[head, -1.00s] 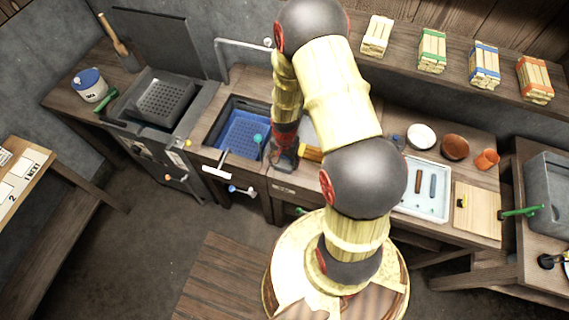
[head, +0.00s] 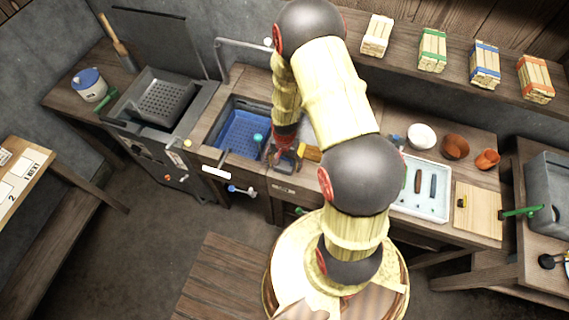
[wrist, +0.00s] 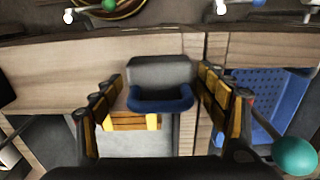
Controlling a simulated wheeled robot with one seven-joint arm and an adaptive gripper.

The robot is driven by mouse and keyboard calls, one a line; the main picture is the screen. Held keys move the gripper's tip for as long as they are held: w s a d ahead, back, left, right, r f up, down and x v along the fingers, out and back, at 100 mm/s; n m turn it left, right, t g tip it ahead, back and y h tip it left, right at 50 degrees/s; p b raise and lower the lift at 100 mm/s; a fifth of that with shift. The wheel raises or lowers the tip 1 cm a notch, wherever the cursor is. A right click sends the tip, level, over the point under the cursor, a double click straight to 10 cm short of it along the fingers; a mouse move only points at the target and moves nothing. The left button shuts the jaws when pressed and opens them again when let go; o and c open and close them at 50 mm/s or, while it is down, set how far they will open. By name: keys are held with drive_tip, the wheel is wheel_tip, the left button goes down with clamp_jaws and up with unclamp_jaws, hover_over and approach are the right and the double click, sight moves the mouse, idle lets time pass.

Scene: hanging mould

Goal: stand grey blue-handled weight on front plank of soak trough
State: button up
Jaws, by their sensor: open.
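The grey weight (wrist: 160,70) with its blue handle (wrist: 160,103) is between my gripper's two fingers in the wrist view. My gripper (wrist: 159,78) is open, with a gap on each side of the weight. The weight appears over the pale wood at the bench's front edge, beside the seams near the trough; I cannot tell whether it rests there. The soak trough (wrist: 265,95) with its blue perforated floor is to the right in the wrist view. In the head view my gripper (head: 285,155) is just right of the trough (head: 238,132), and the weight is largely hidden.
A teal ball (wrist: 295,156) shows near the trough. A yellow-orange block (wrist: 130,122) lies behind the weight. In the head view a white tray (head: 425,203), a wooden board (head: 477,210) and bowls (head: 455,147) stand to the right. A grey perforated basin (head: 165,100) is to the left.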

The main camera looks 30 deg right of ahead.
wheel_tip(320, 180, up, 12)
drive_tip(key=shift+p, duration=0.45)
wheel_tip(320, 180, up, 12)
drive_tip(key=w+a+n+t, duration=0.1)
drive_tip(key=w+a+n, duration=0.1)
wheel_tip(320, 180, up, 16)
drive_tip(key=r+n+t, duration=0.1)
drive_tip(key=n+t, duration=0.2)
drive_tip(key=n, duration=0.2)
hover_over(284, 158)
drive_tip(key=s+a, duration=0.4)
drive_tip(key=a, duration=0.4)
drive_tip(key=s+a+r+n+t, duration=0.1)
drive_tip(key=s+a+r+n, duration=0.2)
drive_tip(key=s+r, duration=0.4)
drive_tip(key=s, duration=0.2)
drive_tip(key=shift+s+r+t, duration=0.2)
drive_tip(key=shift+s+t, duration=0.1)
drive_tip(key=shift+s, duration=0.05)
drive_tip(key=shift+f, duration=0.1)
